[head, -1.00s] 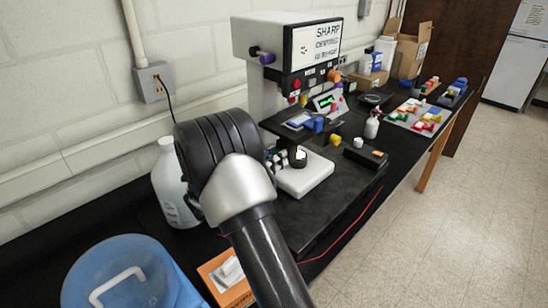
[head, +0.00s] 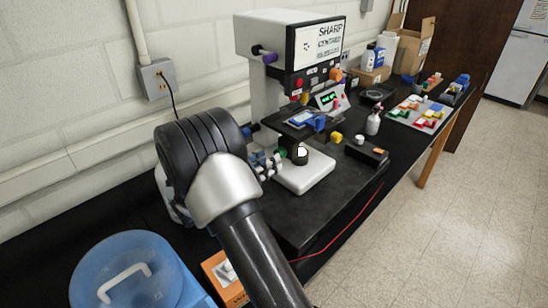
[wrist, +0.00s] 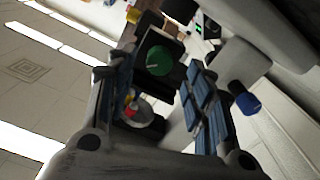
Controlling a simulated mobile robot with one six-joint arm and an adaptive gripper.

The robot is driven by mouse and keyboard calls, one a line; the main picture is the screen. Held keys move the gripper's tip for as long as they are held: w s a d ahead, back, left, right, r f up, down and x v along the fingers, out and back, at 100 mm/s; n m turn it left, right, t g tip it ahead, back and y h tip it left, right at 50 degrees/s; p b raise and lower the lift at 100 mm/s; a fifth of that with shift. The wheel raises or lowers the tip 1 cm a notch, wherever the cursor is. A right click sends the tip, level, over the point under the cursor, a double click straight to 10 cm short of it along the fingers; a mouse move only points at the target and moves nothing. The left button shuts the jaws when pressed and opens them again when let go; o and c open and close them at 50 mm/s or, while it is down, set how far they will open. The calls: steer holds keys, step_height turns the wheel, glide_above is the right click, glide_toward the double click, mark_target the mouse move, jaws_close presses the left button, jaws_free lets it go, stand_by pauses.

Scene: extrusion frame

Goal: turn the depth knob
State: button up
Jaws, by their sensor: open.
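A machine (head: 290,40) labelled "SHARP" stands on the black bench. No label reading "depth" is legible, so I cannot tell which knob is the depth knob. A green knob (wrist: 157,60) with a pale line on its face lies ahead between my fingers in the wrist view; it also shows small in the head view (head: 283,154). A blue knob (wrist: 244,100) sticks out to the right, outside the right finger. My gripper (wrist: 165,88) is open and empty, its fingers apart on either side of the green knob's view. Contact cannot be told. My arm hides part of the machine's left side.
A purple knob (head: 268,57) and an orange knob (head: 336,75) sit higher on the machine. The floor at right is clear.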

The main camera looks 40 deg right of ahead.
mark_target(280, 153)
steer(key=a, duration=0.3)
steer(key=shift+s, duration=0.15)
steer(key=d+m+p, duration=0.2)
steer(key=d, duration=0.5)
steer(key=shift+w+m+p, duration=0.3)
steer(key=shift+p, duration=0.1)
steer(key=shift+c, duration=0.5)
